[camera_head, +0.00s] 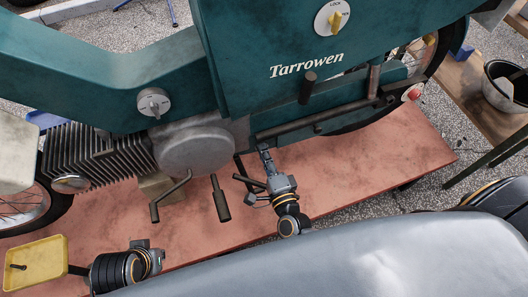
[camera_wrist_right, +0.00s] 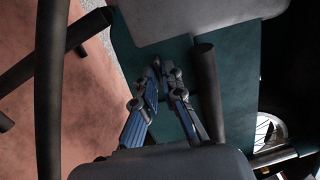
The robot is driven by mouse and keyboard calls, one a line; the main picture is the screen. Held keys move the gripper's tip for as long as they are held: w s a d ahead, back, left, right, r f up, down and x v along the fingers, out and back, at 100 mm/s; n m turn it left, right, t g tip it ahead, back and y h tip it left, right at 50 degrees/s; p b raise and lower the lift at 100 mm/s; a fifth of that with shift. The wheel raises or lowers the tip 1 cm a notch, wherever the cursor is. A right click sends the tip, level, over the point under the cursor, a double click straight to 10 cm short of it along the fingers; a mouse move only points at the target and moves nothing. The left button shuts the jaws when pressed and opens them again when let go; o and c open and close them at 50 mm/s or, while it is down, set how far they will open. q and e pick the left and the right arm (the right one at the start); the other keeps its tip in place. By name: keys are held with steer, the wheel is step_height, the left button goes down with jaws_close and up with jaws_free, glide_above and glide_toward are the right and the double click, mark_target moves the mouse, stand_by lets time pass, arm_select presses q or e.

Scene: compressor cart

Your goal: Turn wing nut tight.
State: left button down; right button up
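I cannot make out a wing nut in either view. The dark green machine (camera_head: 230,75) marked Tarrowen fills the top of the head view. My right gripper (camera_head: 264,151) points up at its lower edge, beside the round grey cover (camera_head: 195,150) and below a dark horizontal bar (camera_head: 310,121). In the right wrist view the fingers (camera_wrist_right: 160,68) come together at the tips, with nothing visible between them. The green panel (camera_wrist_right: 185,80) lies behind them. My left gripper (camera_head: 152,257) is low at the left, over the red platform; its fingers are not clear.
Dark levers (camera_head: 220,198) stick out left of my right gripper. A yellow tray-like piece (camera_head: 48,258) is at lower left. A grey knob (camera_head: 153,103) and a yellow-handled LOCK knob (camera_head: 332,17) sit on the machine. The red platform (camera_head: 390,160) is clear at right. A bucket (camera_head: 500,82) stands beyond.

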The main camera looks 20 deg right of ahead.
steer(key=o, duration=0.4)
steer(key=shift+c, duration=0.2)
steer(key=shift+s, duration=0.1)
steer(key=s, duration=1.2)
steer(key=shift+d, duration=0.2)
steer(key=shift+w, duration=0.15)
